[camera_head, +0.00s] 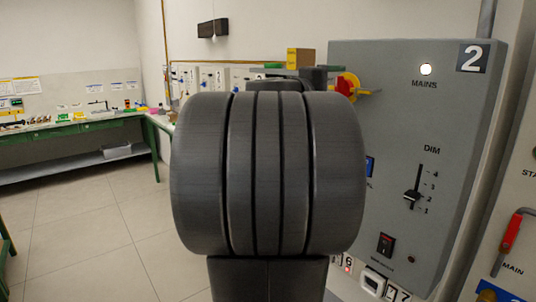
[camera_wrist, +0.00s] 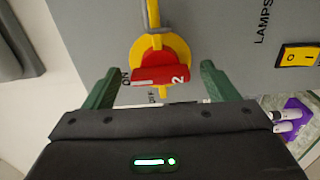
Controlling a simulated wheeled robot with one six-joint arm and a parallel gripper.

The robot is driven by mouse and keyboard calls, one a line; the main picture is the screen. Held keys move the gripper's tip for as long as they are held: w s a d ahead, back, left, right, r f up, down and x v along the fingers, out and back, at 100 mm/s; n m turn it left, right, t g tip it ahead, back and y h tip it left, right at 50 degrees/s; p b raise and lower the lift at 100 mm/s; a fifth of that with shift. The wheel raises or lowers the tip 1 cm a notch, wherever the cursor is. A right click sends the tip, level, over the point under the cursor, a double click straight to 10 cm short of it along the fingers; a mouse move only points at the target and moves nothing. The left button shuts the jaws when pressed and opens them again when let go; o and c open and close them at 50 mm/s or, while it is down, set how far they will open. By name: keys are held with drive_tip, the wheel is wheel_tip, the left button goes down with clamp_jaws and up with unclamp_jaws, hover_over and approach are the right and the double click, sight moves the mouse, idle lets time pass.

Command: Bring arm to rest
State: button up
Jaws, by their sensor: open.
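My gripper (camera_wrist: 159,68) shows in the wrist view with its two green fingers spread wide apart. Between and beyond the fingertips is a red rotary switch handle (camera_wrist: 160,76) marked 2, on a yellow round plate (camera_wrist: 176,45). The handle lies across the picture, its left end by the word ON. The fingers stand on either side of it and hold nothing; the exact gap in depth is hard to tell. In the head view my dark arm covers the middle, and the red and yellow switch (camera_head: 347,86) shows just right of it.
The switch is on the side of a grey cabinet (camera_head: 390,140) marked 2, with a lit MAINS lamp (camera_head: 426,69) and a DIM slider (camera_head: 412,197). A yellow rocker switch (camera_wrist: 297,55) is at the right. A green-framed bench (camera_head: 75,128) stands far left; the tiled floor (camera_head: 90,230) before it is clear.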

drive_tip(key=shift+x, duration=1.15)
drive_tip(key=b+v, duration=0.2)
drive_tip(key=v, duration=1.2)
drive_tip(key=p+x, duration=0.1)
drive_tip(key=x, duration=0.6)
drive_tip(key=p+x, duration=0.2)
drive_tip(key=x, duration=0.5)
drive_tip(key=shift+d+r, duration=0.1)
drive_tip(key=shift+r, duration=0.1)
drive_tip(key=n+p, duration=0.1)
drive_tip(key=p, duration=0.1)
drive_tip(key=shift+s+r+p, duration=0.1)
drive_tip(key=shift+p, duration=0.3)
drive_tip(key=n+p, duration=0.2)
drive_tip(key=p, duration=0.1)
